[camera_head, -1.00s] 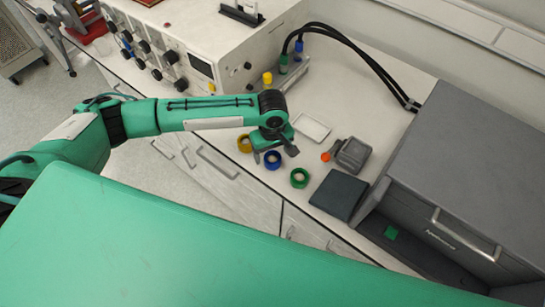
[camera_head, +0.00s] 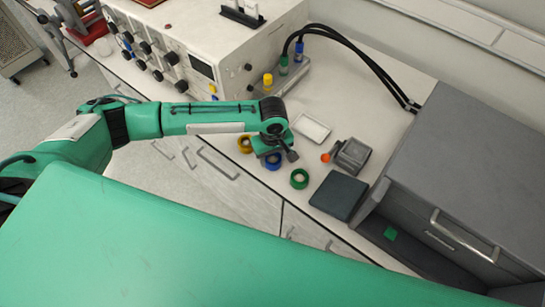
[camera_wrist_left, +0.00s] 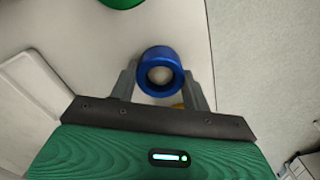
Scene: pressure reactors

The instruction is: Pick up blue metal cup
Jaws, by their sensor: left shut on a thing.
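The blue metal cup (camera_head: 273,161) is at the front edge of the white bench top, between a yellow cup (camera_head: 245,144) and a green cup (camera_head: 299,179). My left gripper (camera_head: 275,157) is over the blue cup and partly hides it. In the left wrist view the blue cup (camera_wrist_left: 161,72) shows as a ring between the two fingers of my left gripper (camera_wrist_left: 161,84). The fingers touch its sides and are shut on it. Whether the cup rests on the bench or is lifted cannot be told. My right gripper is not in view.
A white tray (camera_head: 311,128) lies behind the cups. A dark flat pad (camera_head: 339,195), a grey device with an orange knob (camera_head: 352,155) and a large grey cabinet (camera_head: 470,160) stand to the right. A control box (camera_head: 205,45) stands at the back left.

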